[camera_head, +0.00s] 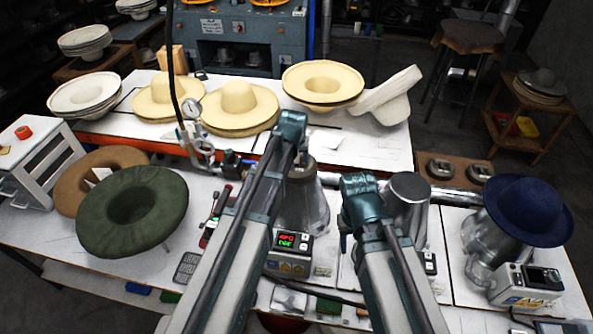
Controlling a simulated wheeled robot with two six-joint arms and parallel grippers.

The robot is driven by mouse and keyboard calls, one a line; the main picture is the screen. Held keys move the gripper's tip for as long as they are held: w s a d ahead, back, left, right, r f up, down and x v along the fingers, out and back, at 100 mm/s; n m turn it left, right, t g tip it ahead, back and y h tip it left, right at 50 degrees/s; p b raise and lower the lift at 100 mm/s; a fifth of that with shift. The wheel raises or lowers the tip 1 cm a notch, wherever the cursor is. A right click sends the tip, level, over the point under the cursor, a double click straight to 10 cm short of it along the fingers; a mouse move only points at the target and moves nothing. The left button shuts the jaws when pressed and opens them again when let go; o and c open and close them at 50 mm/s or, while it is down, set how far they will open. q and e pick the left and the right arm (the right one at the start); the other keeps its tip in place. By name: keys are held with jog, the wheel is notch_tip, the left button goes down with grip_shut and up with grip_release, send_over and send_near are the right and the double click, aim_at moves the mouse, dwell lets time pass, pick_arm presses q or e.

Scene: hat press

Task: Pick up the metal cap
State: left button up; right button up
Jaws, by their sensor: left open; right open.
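A grey metal cap-like form with a smooth round top (409,188) stands on the white table just right of my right gripper. A second tapered metal form (312,208) stands behind and right of my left arm, which partly covers it. I cannot tell for sure which is the metal cap. My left gripper (297,158) is open, above the tapered form's top. My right gripper (345,238) is open, left of the round-topped form and apart from it. My arms hide much of both grippers' fingers. I see nothing held in either.
A navy hat (527,208) sits on a metal form at right. Green (132,210) and brown (72,180) hats stand at left. Straw hats (240,105) line the back table. A control box (292,250) and a gauge on a hose (190,109) stand near my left arm.

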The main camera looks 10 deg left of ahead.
pick_arm(q)
jog(key=b+x, duration=0.1)
jog(key=x, duration=0.1)
jog(key=shift+w+f, duration=0.15)
jog(key=shift+f, duration=0.05)
jog(key=shift+r, duration=0.1)
grip_shut()
dwell(1.2)
